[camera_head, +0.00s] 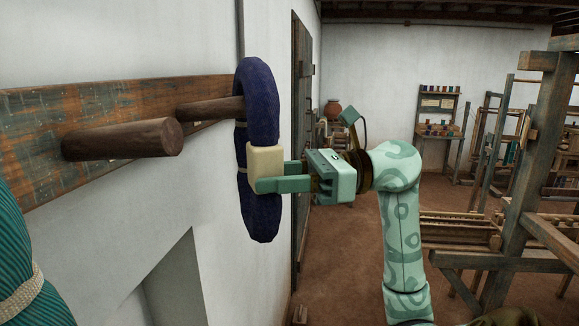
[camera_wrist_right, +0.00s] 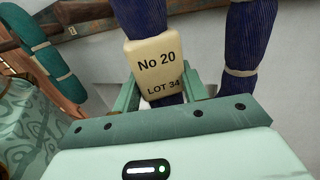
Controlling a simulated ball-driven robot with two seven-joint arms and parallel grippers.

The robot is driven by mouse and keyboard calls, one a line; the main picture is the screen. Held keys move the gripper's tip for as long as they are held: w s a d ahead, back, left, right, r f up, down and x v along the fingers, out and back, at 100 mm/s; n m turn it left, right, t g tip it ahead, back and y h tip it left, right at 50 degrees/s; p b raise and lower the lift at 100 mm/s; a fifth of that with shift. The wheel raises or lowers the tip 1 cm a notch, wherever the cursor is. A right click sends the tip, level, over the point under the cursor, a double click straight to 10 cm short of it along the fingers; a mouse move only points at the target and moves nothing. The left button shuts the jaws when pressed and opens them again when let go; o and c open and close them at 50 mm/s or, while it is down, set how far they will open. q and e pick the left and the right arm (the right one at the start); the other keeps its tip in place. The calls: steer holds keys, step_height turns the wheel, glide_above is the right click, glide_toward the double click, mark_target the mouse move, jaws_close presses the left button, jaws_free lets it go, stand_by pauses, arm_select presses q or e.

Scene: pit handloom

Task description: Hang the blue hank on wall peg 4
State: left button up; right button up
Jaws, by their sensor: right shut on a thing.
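The dark blue hank (camera_head: 259,90) hangs upright as a long loop, seen nearly edge-on, at the far wooden peg (camera_head: 205,110) on the wall board. The peg's tip meets the hank's upper part; I cannot tell how far it passes into the loop. My right gripper (camera_head: 268,172) is shut on the hank at its cream tag (camera_head: 266,160). In the right wrist view the tag (camera_wrist_right: 157,65) reads "No 20 LOT 34", and the hank's two sides (camera_wrist_right: 247,45) show apart. No peg number is readable. My left gripper is not in view.
A nearer thick peg (camera_head: 125,140) juts empty from the weathered board (camera_head: 60,100). A teal hank (camera_head: 25,270) hangs at the lower left. A wooden door (camera_head: 301,110) is beyond the hank. Loom frames (camera_head: 525,150) stand at right, with open floor between.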

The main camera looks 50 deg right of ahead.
mark_target(250, 184)
steer(key=shift+w+a+p, duration=0.7)
steer(key=shift+w+p, duration=0.2)
steer(key=shift+w, duration=0.1)
steer(key=shift+w+a+f, duration=0.1)
steer(key=shift+w+a, duration=0.05)
steer(key=shift+w, duration=0.05)
steer(key=shift+w+a+f+b, duration=0.3)
steer(key=shift+f+b, duration=0.25)
steer(key=shift+b, duration=0.15)
steer(key=shift+w+a+f+b, duration=0.15)
steer(key=shift+w+f+b, duration=0.05)
steer(key=shift+f+b, duration=0.25)
jaws_close()
steer(key=o, duration=1.2)
jaws_free()
steer(key=shift+c, duration=0.2)
steer(key=shift+r, duration=0.15)
